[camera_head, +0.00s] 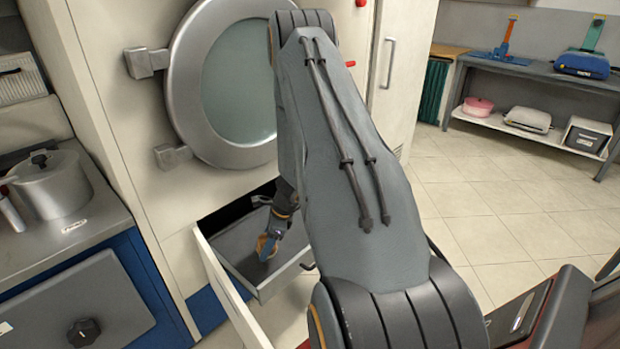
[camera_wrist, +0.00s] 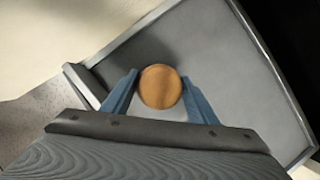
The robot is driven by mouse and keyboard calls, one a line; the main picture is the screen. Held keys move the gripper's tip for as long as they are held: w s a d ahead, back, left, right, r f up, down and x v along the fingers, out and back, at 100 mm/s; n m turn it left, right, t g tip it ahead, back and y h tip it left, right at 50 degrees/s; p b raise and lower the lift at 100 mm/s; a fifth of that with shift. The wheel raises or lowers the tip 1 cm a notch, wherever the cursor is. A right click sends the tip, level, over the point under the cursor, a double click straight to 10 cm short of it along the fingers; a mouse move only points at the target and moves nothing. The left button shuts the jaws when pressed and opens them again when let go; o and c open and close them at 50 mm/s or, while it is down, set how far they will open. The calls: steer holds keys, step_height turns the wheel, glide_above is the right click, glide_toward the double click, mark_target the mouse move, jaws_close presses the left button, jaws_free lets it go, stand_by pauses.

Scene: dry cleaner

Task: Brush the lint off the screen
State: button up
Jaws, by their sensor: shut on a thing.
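My gripper (camera_wrist: 160,81) has its two blue fingers shut on a brush (camera_wrist: 160,90), of which I see the round brown wooden top. In the head view my gripper (camera_head: 272,236) points down into the pulled-out drawer, with the brown brush (camera_head: 268,247) low over or on the grey screen; contact is hard to tell. The flat grey screen (camera_head: 234,248) lies in the drawer and also shows in the wrist view (camera_wrist: 215,45). I cannot make out clear lint on it. The brush's underside is hidden.
The drawer (camera_head: 284,277) has raised metal walls around the screen and sits under the machine's round door (camera_head: 186,85). A steel pot (camera_head: 48,184) stands on the left counter. A shelf table (camera_head: 545,75) stands at back right. The tiled floor (camera_head: 490,215) between is clear.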

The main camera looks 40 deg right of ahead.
mark_target(263, 238)
steer(key=shift+r+p, duration=1.3)
steer(key=shift+r, duration=0.8)
